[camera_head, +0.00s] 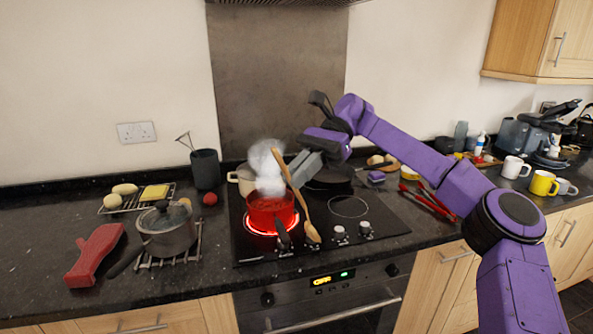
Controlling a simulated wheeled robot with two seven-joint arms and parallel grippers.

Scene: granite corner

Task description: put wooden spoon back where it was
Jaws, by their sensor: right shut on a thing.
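The wooden spoon (297,194) is tilted, its thin handle end up and its bowl end low, just right of the red pot. My right gripper (298,167) is shut on the upper part of its handle. I cannot tell whether the spoon's bowl end touches the hob. The red pot (266,212) stands on a glowing burner with white steam above it and its dark handle towards the front. My left gripper is not in view.
The black hob (375,222) also bears a cream pot (243,180) and a dark pan (330,177). A lidded steel pot (167,231) on a rack and a red object (95,255) are at left. Red tongs (432,203) and mugs are at right. The front right burner is empty.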

